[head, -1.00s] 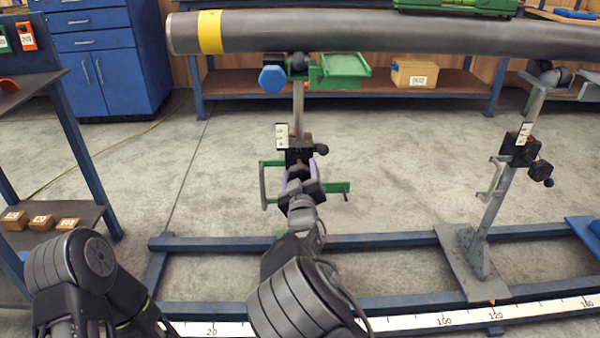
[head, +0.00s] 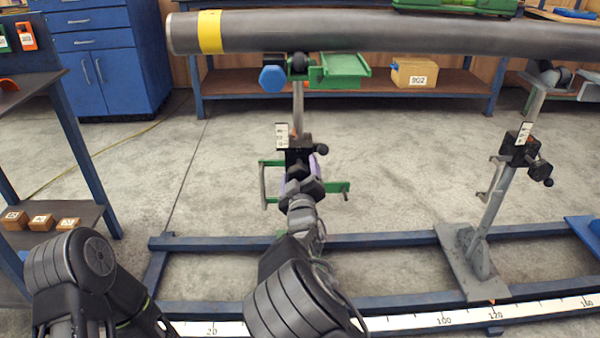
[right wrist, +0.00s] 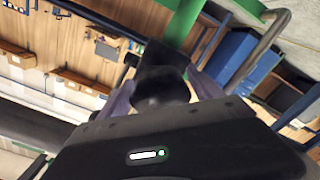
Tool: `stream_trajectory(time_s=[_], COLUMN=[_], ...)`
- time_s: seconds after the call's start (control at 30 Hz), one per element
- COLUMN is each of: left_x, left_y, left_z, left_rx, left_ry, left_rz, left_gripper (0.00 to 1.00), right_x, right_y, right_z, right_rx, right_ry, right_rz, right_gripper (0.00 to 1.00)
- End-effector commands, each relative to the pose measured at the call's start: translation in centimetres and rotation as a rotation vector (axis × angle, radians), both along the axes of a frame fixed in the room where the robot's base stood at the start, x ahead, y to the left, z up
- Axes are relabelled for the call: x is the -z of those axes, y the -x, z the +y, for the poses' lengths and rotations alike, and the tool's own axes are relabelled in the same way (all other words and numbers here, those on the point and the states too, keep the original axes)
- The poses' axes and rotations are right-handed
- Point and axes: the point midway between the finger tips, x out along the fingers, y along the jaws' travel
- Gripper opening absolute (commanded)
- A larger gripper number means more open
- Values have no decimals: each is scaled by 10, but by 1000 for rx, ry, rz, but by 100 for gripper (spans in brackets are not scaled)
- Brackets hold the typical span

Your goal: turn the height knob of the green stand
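The green stand (head: 335,187) stands under the left end of the pipe, with a black clamp block and a small scale plate (head: 281,135) on its post. My right gripper (head: 300,178) is at the front of this block and hides the height knob in the head view. In the right wrist view the black round knob (right wrist: 160,90) sits between the two purple-grey fingers of my right gripper (right wrist: 162,95), which appear to press on its sides. My left gripper is out of view; only part of my left arm shows at lower left.
The grey pipe (head: 380,36) with a yellow band rests across the top. A grey stand (head: 490,205) is at right. Blue floor rails (head: 380,241) and a measuring strip (head: 410,322) run below. A side table with small boxes (head: 40,221) is at left.

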Motion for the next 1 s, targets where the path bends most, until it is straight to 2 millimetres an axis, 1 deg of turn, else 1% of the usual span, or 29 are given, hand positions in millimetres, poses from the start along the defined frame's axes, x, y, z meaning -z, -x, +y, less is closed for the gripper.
stream_trajectory(time_s=[0.03,0.1,0.33,0.47,0.57,0.83,0.9,1.0], left_x=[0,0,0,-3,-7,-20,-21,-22], left_y=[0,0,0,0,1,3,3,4], left_z=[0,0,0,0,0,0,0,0], left_rx=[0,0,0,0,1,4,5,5], left_ry=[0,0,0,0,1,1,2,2], left_rz=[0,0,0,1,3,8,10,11], left_gripper=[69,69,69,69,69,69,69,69], right_x=[0,0,0,-1,-2,-2,-1,0], right_y=[0,0,0,7,18,62,70,77], right_z=[0,0,0,0,0,0,0,0], right_rx=[0,0,0,0,0,0,0,-1], right_ry=[0,0,-1,-1,-1,-1,-1,-1], right_rz=[0,0,0,1,2,1,2,1], right_gripper=[80,84,84,84,84,84,84,84])
